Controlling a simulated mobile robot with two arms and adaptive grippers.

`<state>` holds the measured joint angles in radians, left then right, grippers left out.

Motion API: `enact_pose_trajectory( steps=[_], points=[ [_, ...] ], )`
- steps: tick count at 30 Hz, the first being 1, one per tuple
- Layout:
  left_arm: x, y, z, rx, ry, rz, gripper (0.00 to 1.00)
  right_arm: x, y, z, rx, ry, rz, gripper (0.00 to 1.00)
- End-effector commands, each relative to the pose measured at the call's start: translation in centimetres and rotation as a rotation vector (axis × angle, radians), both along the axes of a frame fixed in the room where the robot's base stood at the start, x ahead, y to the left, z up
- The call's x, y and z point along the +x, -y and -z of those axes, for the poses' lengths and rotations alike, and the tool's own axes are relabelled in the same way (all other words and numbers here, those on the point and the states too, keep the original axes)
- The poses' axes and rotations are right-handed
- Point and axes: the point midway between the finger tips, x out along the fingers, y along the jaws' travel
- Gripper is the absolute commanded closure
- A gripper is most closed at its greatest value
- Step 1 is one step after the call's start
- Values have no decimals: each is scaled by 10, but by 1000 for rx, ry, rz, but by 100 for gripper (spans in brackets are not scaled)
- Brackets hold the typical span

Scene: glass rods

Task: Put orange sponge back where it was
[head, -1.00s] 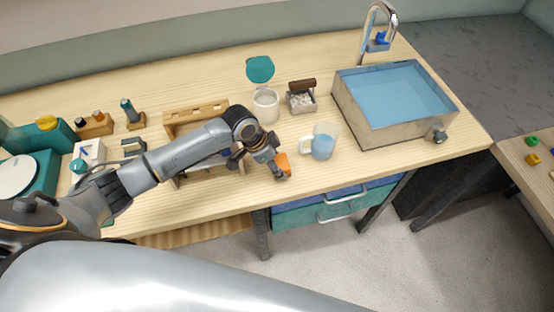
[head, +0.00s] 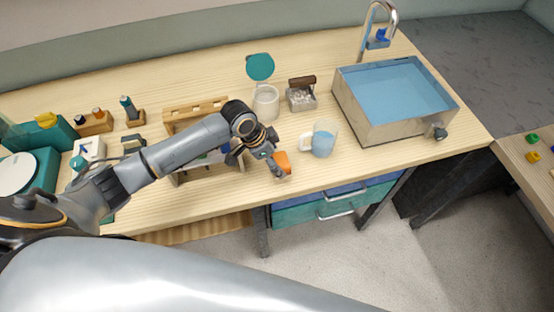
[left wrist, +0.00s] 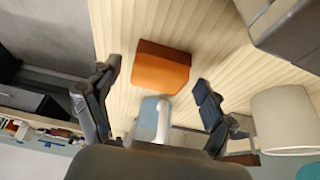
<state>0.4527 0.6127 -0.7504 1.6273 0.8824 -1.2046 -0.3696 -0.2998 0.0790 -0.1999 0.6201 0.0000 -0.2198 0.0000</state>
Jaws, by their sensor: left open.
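The orange sponge (head: 284,161) is on the wooden table near its front edge, left of and in front of the measuring jug. My left gripper (head: 277,169) is right beside it, partly covering it in the head view. In the left wrist view, the sponge (left wrist: 162,68) shows as a whole orange block on the table, ahead of and between the spread fingers. My left gripper (left wrist: 156,80) is open, with nothing held between its fingers. Whether a finger touches the sponge I cannot tell. My right gripper is not in view.
The measuring jug (head: 324,138) with blue liquid stands close by on the right. Behind are a white jar (head: 265,103) and a small caddy (head: 301,97). A sink basin (head: 370,120) is at right; a wooden rack (head: 196,107) stands behind my arm.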

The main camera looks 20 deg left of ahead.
Motion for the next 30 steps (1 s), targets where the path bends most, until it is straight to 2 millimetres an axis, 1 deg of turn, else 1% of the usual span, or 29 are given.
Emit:
enact_pose_trajectory(
  steps=[9, 12, 15, 18, 21, 30],
  points=[
    [-14, -22, -61, 1, 5, 1, 17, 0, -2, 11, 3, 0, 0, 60],
    [-18, -28, -78, 2, 5, 1, 17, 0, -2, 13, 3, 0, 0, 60],
    [-21, -32, -90, 0, 2, 1, 17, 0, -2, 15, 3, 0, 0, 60],
    [-23, -34, -98, 0, 2, 1, 17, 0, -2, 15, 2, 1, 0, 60],
    [-24, -35, -102, -1, 0, 2, 17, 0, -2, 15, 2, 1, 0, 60],
    [-24, -35, -103, -1, 0, 1, 17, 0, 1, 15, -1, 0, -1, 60]
  ],
)
